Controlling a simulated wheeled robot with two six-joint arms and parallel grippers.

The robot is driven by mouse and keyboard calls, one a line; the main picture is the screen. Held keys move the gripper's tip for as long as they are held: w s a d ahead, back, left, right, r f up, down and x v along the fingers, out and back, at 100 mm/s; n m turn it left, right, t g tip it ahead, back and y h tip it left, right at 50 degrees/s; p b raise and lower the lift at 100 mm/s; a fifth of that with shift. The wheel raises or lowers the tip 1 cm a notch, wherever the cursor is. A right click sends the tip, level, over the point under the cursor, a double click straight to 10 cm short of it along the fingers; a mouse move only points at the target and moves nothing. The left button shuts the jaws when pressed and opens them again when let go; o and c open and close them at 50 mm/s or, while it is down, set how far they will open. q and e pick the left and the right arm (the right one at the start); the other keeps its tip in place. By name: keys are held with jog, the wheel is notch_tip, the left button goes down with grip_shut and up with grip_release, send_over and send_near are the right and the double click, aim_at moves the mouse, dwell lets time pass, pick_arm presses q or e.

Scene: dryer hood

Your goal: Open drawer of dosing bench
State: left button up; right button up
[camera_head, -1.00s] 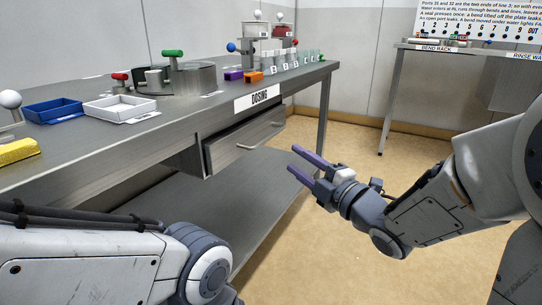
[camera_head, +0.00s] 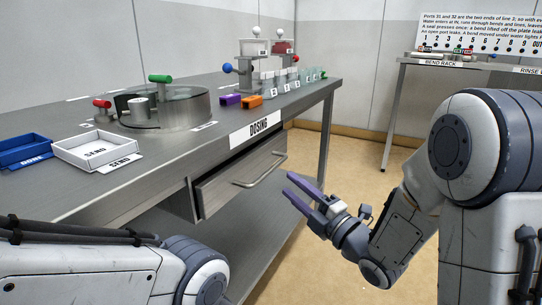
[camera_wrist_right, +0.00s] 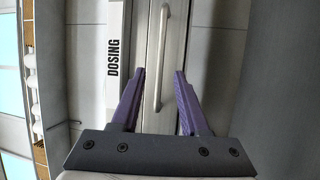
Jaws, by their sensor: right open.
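The dosing bench (camera_head: 150,173) is a grey metal table with a "DOSING" label on its front edge. Its drawer (camera_head: 222,192) sits below the label and looks shut or nearly so. A bar handle (camera_head: 262,172) runs along the drawer front. My right gripper (camera_head: 296,192) is open and empty, in front of the drawer and apart from the handle. In the right wrist view the handle (camera_wrist_right: 157,75) appears upright between the open purple fingers (camera_wrist_right: 158,95), beyond their tips. My left arm enters at lower left, but its gripper is out of view.
On the bench stand a white tray (camera_head: 88,155), a blue tray (camera_head: 18,153), a round metal device (camera_head: 190,111) and small coloured blocks. A lower shelf (camera_head: 235,240) lies under the drawer. Open floor (camera_head: 345,155) separates the bench from the bend rack table (camera_head: 445,66).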

aim_at(272, 168)
pick_arm(q)
jog(key=shift+b, duration=0.55)
pick_arm(e)
jog(key=x, duration=0.8)
jog(key=shift+a, duration=0.1)
jog(key=shift+c, duration=0.3)
grip_shut()
dwell(0.4)
